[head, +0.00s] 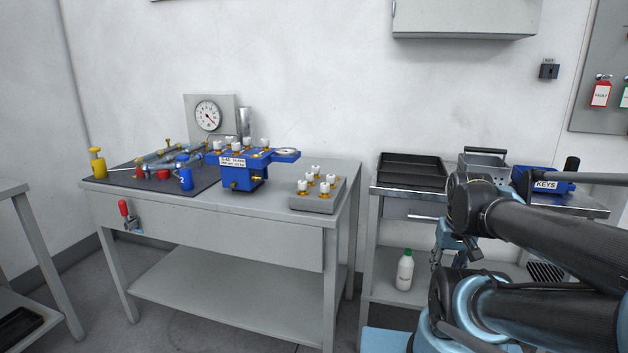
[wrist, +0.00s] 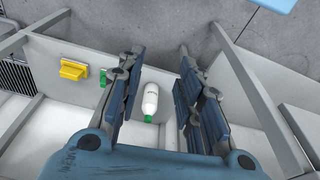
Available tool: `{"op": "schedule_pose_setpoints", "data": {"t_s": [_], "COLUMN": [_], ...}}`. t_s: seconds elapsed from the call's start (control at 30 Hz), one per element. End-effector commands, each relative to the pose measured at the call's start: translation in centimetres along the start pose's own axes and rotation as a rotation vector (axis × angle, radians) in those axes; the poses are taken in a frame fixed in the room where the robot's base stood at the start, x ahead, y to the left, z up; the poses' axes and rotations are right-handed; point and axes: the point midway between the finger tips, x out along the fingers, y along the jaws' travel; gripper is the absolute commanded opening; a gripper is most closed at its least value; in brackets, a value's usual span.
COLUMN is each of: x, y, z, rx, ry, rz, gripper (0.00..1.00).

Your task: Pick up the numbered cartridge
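Several small white-topped brass pieces stand in a grey block (head: 318,197) at the right end of the workbench in the head view. More white-topped pieces stand on a blue labelled fixture (head: 240,172) left of it. A small blue piece (head: 186,179) with what looks like a 2 stands at the mat's front edge. I cannot tell which is the numbered cartridge; other numbers are too small to read. My gripper (wrist: 160,58) is open and empty in the wrist view, pointing down, away from these pieces. In the head view it is partly hidden by my arm.
A trolley right of the bench holds a black tray (head: 412,170), a metal basket (head: 484,160) and a blue KEYS box (head: 545,183). A white bottle (wrist: 150,100) on a low shelf shows between my fingers. A gauge (head: 207,115) stands behind the bench mat.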

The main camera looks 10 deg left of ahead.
Motion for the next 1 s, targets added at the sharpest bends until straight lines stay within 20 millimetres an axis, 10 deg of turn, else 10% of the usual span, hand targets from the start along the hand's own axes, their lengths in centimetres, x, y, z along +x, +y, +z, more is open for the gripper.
{"op": "schedule_pose_setpoints", "data": {"t_s": [0.53, 1.0], "x": [-1.9, -13.7], "y": [-0.5, -8.1], "z": [-0.4, -13.5], "rx": [-0.048, -0.587], "ry": [0.008, -0.022], "rz": [-0.007, -0.085], "gripper": [0.48, 0.48]}}
